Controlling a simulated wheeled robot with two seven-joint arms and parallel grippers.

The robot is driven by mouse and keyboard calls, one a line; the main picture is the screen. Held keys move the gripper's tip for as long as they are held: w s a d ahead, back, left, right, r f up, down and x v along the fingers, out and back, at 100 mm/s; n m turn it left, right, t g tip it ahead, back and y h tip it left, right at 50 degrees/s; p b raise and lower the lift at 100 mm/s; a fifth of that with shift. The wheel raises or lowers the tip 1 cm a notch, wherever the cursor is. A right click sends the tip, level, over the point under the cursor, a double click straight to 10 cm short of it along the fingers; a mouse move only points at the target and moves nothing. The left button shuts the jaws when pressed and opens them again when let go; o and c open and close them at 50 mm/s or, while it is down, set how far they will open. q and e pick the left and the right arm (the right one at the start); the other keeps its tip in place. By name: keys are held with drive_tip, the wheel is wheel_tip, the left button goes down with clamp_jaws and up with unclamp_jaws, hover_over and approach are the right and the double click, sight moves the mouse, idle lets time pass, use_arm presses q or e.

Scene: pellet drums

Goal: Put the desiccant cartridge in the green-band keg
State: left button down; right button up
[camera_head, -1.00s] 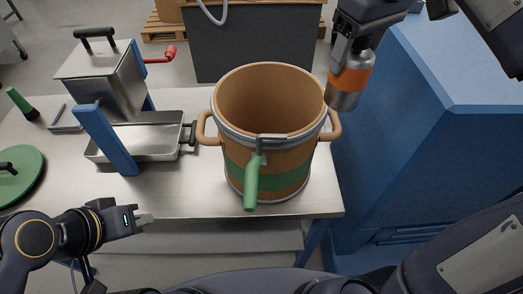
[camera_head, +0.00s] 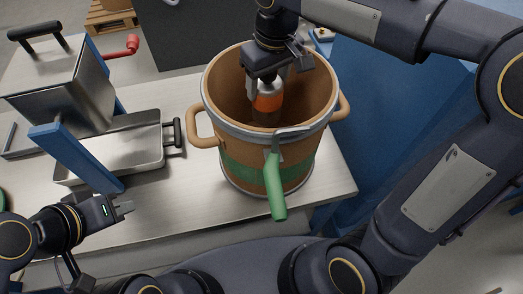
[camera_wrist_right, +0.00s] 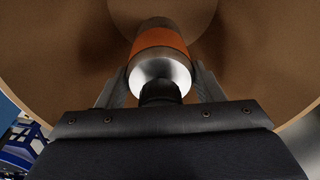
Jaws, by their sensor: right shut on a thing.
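The green-band keg (camera_head: 232,155) stands open on the steel table, a brown drum with a green band, side handles and a green lever hanging at its front. My right gripper (camera_head: 268,88) reaches down into the keg's mouth, shut on the desiccant cartridge (camera_head: 267,102), a metal cylinder with an orange band. The cartridge hangs inside the keg, below the rim; its lower end is hard to make out. In the right wrist view the cartridge (camera_wrist_right: 160,50) sits between the fingers with the keg's brown inside around it. My left gripper (camera_head: 124,207) is at the table's front left, away from the keg; its jaw opening is unclear.
A metal hopper (camera_head: 62,92) with a blue frame and red crank stands left of the keg, over a steel tray (camera_head: 150,165). A blue cabinet (camera_head: 385,110) stands on the right, partly behind my right arm. Bare table lies in front of the keg.

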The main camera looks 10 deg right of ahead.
sight(265, 119)
drive_tip(key=f, duration=0.8)
drive_tip(key=shift+w+a+f, duration=0.15)
drive_tip(key=shift+w+a, duration=0.05)
drive_tip(key=shift+a, duration=0.05)
wheel_tip(265, 119, down, 4)
drive_tip(key=shift+r, duration=0.1)
drive_tip(key=o, duration=1.3)
drive_tip(key=shift+c, duration=0.2)
